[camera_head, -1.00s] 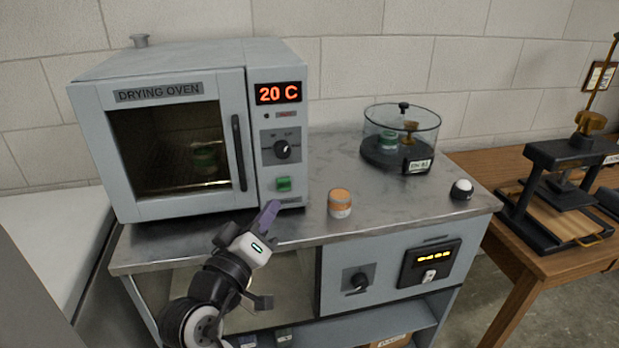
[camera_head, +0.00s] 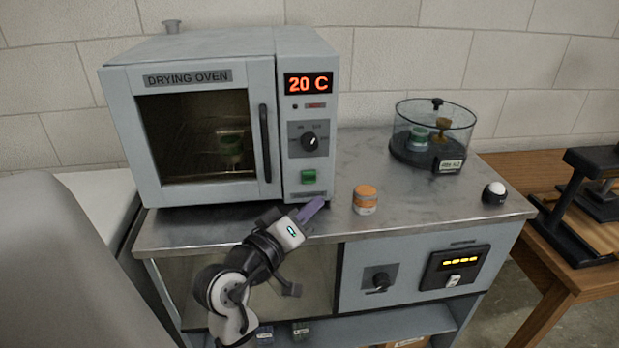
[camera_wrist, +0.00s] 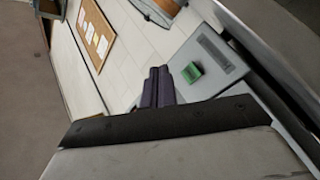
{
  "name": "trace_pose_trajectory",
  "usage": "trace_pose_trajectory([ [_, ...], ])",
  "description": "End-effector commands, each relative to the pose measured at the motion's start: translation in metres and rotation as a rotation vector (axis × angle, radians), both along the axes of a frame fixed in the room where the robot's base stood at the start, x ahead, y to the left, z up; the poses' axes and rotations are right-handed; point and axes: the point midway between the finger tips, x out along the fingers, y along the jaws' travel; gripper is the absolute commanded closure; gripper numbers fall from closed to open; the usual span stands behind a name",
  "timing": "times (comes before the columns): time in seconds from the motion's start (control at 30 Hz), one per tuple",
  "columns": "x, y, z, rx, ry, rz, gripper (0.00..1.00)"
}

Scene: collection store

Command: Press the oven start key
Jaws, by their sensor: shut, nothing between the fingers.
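The drying oven (camera_head: 122,130) stands on the bench with its door shut and its display (camera_head: 308,83) reading 20 C. Its green start key (camera_head: 308,177) sits low on the right-hand panel, under a dial (camera_head: 309,141). A green-banded jar shows inside through the door glass. My gripper (camera_head: 318,204) is shut and empty, with purple fingers, just below and slightly right of the key in the head view. In the wrist view the fingers (camera_wrist: 159,84) point forward and the green key (camera_wrist: 192,73) shows just right of their tips, apart from them.
An orange-and-white jar (camera_head: 365,200) stands on the bench right of my gripper. Behind it is a glass desiccator (camera_head: 433,136), and a small black-and-white knob-like object (camera_head: 494,193) is near the right edge. The bench front carries a dial and a display panel (camera_head: 455,271).

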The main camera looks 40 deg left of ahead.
Motion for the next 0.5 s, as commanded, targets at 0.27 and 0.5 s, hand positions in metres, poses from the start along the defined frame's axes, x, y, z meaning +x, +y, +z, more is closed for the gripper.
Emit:
trace_pose_trajectory([
  [0.27, 0.025, 0.029, 0.0, -0.001, -0.001, -0.001, 1.0],
  [0.5, 0.035, 0.041, 0.0, -0.001, 0.0, 0.0, 1.0],
])
